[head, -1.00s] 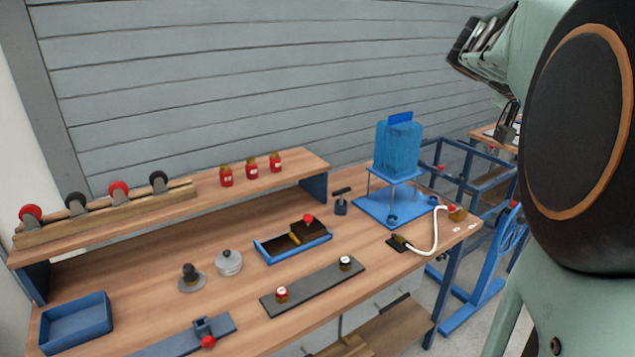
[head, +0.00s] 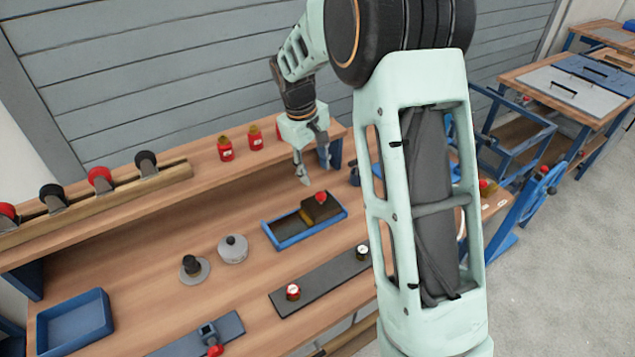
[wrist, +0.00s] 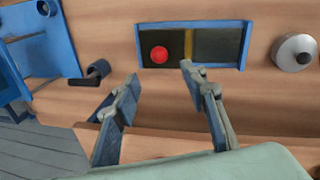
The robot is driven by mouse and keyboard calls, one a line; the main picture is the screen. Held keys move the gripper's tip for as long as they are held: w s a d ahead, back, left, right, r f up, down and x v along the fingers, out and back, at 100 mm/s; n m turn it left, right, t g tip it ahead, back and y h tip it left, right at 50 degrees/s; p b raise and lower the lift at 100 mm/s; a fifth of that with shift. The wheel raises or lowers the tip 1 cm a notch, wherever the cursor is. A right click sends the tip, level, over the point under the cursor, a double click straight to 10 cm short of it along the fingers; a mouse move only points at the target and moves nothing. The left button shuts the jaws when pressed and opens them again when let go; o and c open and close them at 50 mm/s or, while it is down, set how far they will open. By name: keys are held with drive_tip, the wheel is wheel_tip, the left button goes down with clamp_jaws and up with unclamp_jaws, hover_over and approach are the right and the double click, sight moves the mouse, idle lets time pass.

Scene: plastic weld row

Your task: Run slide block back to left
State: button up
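The dark brown slide block (head: 320,208) with a red knob on top sits at the right end of a shallow blue tray (head: 283,245). A yellow strip shows along its left side. In the wrist view, the red knob (wrist: 160,54) and yellow strip (wrist: 188,45) show inside the tray (wrist: 195,23), with the block toward the left end there. My gripper (head: 314,172) hangs above and behind the tray, fingers spread and empty. In the wrist view, its fingertips (wrist: 158,75) are apart, on either side below the knob in the picture, not touching it.
A dark plate (head: 325,278) with two small knobs lies in front. Red jars (head: 226,148) stand on the shelf behind. My arm hides the bench's right part.

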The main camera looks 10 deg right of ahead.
sight(320, 193)
drive_tip(key=f, duration=0.3)
drive_tip(key=d+f, duration=0.1)
drive_tip(key=f, duration=0.2)
drive_tip(key=w+d+f, duration=0.1)
drive_tip(key=f, duration=0.3)
drive_tip(key=shift+p, duration=0.3)
drive_tip(key=shift+a, duration=0.1)
clamp_jaws()
